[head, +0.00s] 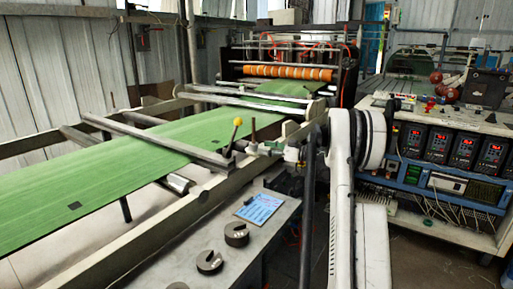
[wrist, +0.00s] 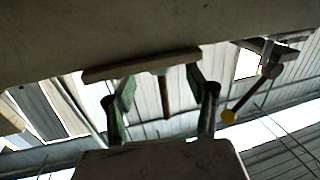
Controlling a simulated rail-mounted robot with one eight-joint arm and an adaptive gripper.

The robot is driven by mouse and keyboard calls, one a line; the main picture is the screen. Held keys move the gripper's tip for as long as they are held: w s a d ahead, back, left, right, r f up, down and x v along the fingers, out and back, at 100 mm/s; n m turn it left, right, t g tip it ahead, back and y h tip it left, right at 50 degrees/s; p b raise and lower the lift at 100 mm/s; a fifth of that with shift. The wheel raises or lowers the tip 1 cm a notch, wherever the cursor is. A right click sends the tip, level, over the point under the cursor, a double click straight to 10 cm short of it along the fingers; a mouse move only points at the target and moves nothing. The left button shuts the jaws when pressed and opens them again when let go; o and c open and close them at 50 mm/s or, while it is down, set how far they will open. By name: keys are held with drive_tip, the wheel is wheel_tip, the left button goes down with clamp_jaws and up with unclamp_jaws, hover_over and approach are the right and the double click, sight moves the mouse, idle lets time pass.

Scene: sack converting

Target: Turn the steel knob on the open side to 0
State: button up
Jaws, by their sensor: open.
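The steel knob cannot be told apart clearly in either view; it may be hidden or too small. In the wrist view my gripper (wrist: 160,88) is open, its two fingers spread wide. A pale bar (wrist: 140,66) crosses the picture at the fingertips, and a brown rod (wrist: 165,98) shows between the fingers. I cannot tell whether the fingers touch either. In the head view my arm reaches to the near side rail of the machine, close to a lever with a yellow ball (head: 237,122) and a brown-handled lever (head: 253,127). The yellow ball also shows in the wrist view (wrist: 228,117), right of the fingers.
A green web (head: 105,180) runs along the frame toward orange rollers (head: 288,73). A grey bench (head: 190,246) in front holds a blue-and-white sheet (head: 261,208) and two slotted weights (head: 237,234). A cabinet with several red-lit drives (head: 464,148) stands at the right.

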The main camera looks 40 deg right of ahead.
drive_tip(key=v, duration=0.6)
idle(0.5)
